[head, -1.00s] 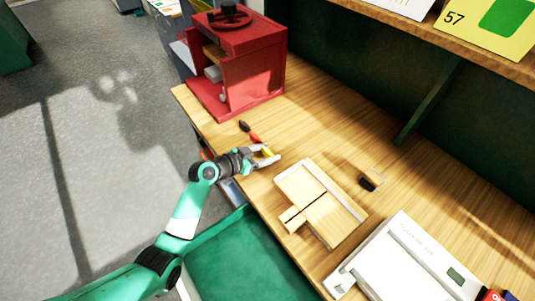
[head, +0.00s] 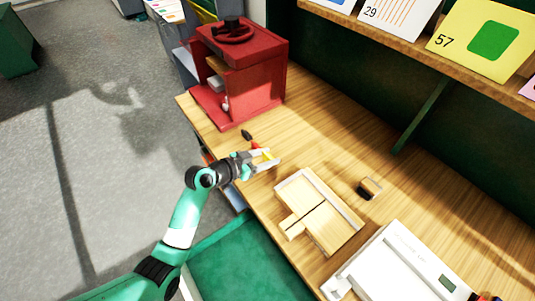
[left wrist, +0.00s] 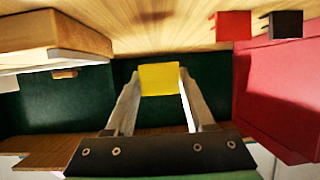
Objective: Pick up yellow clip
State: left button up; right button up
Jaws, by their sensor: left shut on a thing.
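The yellow clip (head: 267,155) is between the fingertips of my left gripper (head: 265,160), near the front edge of the wooden table. In the left wrist view the clip shows as a yellow block (left wrist: 159,79), with a finger of the left gripper (left wrist: 160,88) on each side of it. The left gripper is shut on it. How high the clip is above the table I cannot tell. My right gripper is not in view.
A red clip (left wrist: 233,25) and a black clip (left wrist: 285,24) lie beside the yellow one. A red press (head: 262,75) stands behind them. A wooden board (head: 330,228), a small block (head: 370,187) and a white paper trimmer (head: 400,262) are to the right.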

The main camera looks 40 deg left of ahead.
pick_arm(q)
jog(key=s+d+r+p, duration=0.6)
jog(key=s+d+r, duration=0.1)
jog(key=s, duration=0.2)
jog(key=shift+s+d+r+p, duration=0.15)
jog(key=shift+d+r+p, duration=0.15)
jog(key=shift+d+p, duration=0.1)
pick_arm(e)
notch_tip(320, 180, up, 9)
